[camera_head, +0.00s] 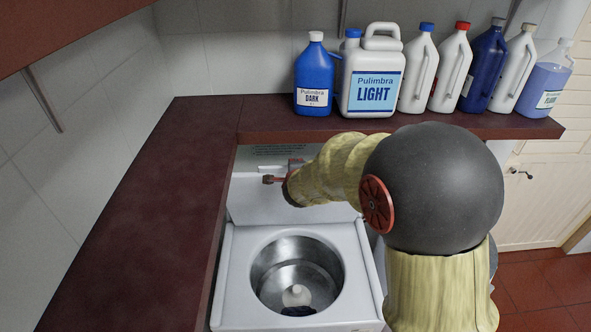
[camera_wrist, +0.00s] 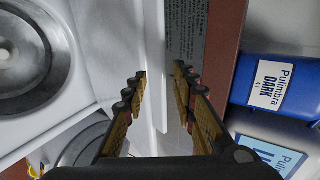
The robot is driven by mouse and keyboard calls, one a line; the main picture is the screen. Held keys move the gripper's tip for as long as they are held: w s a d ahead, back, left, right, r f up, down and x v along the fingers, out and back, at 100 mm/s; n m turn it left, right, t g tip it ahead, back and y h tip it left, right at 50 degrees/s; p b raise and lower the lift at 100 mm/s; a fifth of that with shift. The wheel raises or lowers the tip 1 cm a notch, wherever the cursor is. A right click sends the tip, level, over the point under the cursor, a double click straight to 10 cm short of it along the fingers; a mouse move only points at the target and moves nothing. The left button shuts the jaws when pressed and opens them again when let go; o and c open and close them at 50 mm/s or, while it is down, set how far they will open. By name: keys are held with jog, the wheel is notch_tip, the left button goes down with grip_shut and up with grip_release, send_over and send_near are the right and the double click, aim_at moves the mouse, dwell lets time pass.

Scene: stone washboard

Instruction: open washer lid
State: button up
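The white washer (camera_head: 228,290) stands below the counter, and its round metal drum (camera_head: 298,262) is uncovered. Its white lid (camera_head: 248,205) is raised and leans up at the back, partly behind my arm. In the wrist view the lid (camera_wrist: 105,35) fills the upper middle and the drum (camera_wrist: 25,55) is at the left. My gripper (camera_wrist: 160,75) is open, its fingers apart on either side of a white edge; I cannot tell whether they touch it. In the head view my gripper (camera_head: 280,179) is near the lid's top, partly hidden by my arm.
A dark red counter (camera_head: 130,210) runs along the left and a back shelf (camera_head: 270,122) crosses behind the washer. Several bottles, including a blue one (camera_head: 314,80) and a white jug (camera_head: 371,80), stand on that shelf. Open floor (camera_head: 545,290) shows at the right.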

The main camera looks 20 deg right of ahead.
jog(key=v, duration=0.8)
jog(key=shift+s, duration=0.2)
